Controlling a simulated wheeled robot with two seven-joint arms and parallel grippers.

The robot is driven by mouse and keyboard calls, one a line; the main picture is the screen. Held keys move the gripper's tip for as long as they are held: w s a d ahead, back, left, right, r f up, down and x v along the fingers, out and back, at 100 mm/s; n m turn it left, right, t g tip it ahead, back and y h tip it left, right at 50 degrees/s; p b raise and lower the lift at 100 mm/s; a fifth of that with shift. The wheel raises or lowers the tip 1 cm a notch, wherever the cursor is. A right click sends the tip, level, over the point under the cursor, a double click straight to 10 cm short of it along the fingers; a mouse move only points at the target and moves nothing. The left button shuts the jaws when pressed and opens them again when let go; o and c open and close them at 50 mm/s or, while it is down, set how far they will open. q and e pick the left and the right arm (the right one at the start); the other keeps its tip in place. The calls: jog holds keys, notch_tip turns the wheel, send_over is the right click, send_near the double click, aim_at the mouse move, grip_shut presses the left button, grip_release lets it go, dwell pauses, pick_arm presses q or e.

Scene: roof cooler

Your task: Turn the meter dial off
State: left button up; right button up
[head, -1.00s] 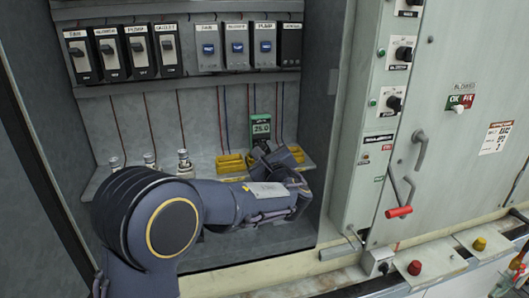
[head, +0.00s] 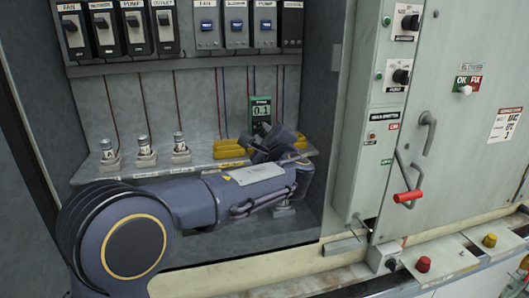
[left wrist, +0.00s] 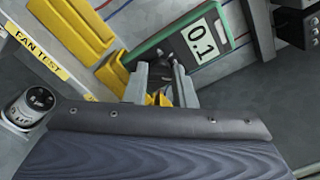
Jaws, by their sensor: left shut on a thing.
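The meter (head: 261,107) is a green handheld box with a pale display, upright at the back of the shelf. In the left wrist view the meter (left wrist: 157,50) shows tilted, and its display reads 0.1. My left gripper (head: 268,138) is at the lower front of the meter. In the left wrist view the left gripper (left wrist: 160,75) has its fingertips at the meter's face, below the display, shut on the dial. The dial itself is mostly hidden by the fingers, so its marking cannot be read. My right gripper is not in view.
Yellow blocks (head: 230,148) sit beside the meter, close to the left gripper. Several capped fittings (head: 144,146) stand on the shelf at left. Switch rows hang above. A grey cabinet door with a red-handled crank (head: 408,196) stands at right.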

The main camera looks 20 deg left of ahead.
pick_arm(q)
jog(key=n+b, duration=0.3)
jog(key=b, duration=0.1)
jog(key=n+b, duration=0.4)
jog(key=b, duration=0.1)
jog(key=n+b, duration=0.4)
jog(key=b, duration=0.1)
jog(key=shift+f, duration=0.4)
jog(key=n+b, duration=0.3)
jog(key=shift+n, duration=0.3)
jog(key=shift+r+n+b, duration=0.1)
jog(key=shift+n+b, duration=1.2)
jog(key=shift+n, duration=0.7)
jog(key=o, duration=1)
jog(key=shift+d, duration=0.1)
